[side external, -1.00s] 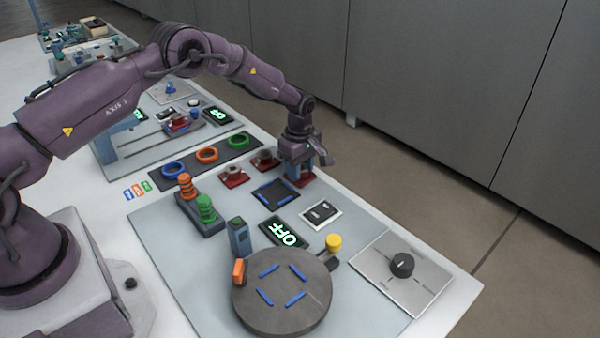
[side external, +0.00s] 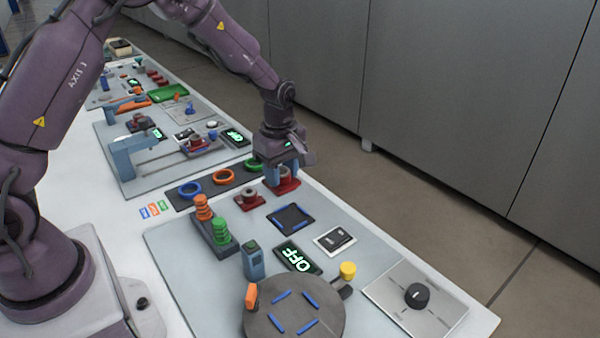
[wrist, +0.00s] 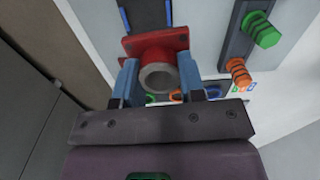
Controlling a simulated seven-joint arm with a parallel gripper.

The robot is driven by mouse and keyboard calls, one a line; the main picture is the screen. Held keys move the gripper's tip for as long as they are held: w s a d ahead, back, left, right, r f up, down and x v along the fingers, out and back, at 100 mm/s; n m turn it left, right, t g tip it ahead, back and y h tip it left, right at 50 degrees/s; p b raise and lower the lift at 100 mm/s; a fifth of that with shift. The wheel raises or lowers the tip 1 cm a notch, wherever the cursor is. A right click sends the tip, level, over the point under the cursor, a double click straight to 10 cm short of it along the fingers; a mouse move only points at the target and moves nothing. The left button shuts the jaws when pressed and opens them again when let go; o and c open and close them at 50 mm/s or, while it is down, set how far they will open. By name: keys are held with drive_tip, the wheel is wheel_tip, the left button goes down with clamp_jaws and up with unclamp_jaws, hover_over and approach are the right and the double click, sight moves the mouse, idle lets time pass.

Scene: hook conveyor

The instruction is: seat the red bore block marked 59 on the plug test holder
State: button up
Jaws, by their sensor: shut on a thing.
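My gripper (side external: 283,180) points down at the far right edge of the bench. Its blue fingers are shut on a red block (side external: 289,187), one on each side. In the wrist view, the red block (wrist: 147,44) shows a wide flange and a round grey open bore between the fingers of my gripper (wrist: 159,82). I cannot read a number on it, nor tell whether it touches the surface below. A second red block (side external: 250,199) with a grey round top stands to its left. I cannot tell for certain which fixture is the plug test holder.
A dark square pad with blue edge strips (side external: 291,219) lies in front of my gripper. Coloured rings (side external: 224,176) lie behind.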

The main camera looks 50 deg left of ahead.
sight(290, 218)
drive_tip(key=shift+s+d+r, duration=0.1)
drive_tip(key=shift+s+r, duration=0.2)
drive_tip(key=shift+s, duration=0.3)
drive_tip(key=shift+s+r, duration=0.3)
drive_tip(key=shift+s, duration=0.3)
drive_tip(key=f, duration=0.2)
drive_tip(key=w+f, duration=0.1)
drive_tip(key=f, duration=0.1)
drive_tip(key=shift+w, duration=0.1)
drive_tip(key=w, duration=0.1)
drive_tip(key=w+f, duration=0.1)
drive_tip(key=w, duration=0.1)
drive_tip(key=shift+w+a+f+m, duration=0.25)
drive_tip(key=shift+a+f+m, duration=0.05)
drive_tip(key=shift+f+m, duration=0.1)
drive_tip(key=shift+f, duration=2.5)
drive_tip(key=shift+f, duration=0.65)
drive_tip(key=o, duration=1.6)
